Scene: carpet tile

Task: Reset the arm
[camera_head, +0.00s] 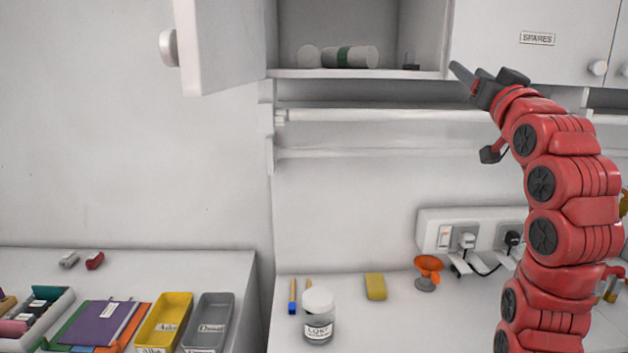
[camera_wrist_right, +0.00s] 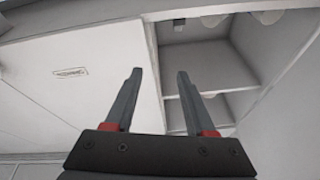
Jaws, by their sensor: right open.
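My right arm is red and rises on the right of the head view. Its gripper (camera_head: 466,78) is at the height of the cabinet's lower edge, in front of the closed "SPARES" door. In the right wrist view the gripper (camera_wrist_right: 158,100) has two grey fingers spread apart with nothing between them. The open cabinet (camera_head: 300,73) is beyond the fingers. My left gripper does not show in either view.
The cabinet's open door (camera_head: 222,45) sticks out at upper left. A bottle with a green band (camera_head: 345,57) lies inside. A rail (camera_head: 380,116) runs below. The counter holds a lidded jar (camera_head: 319,318), a yellow sponge (camera_head: 375,287) and an orange item (camera_head: 428,268). Trays stand lower left.

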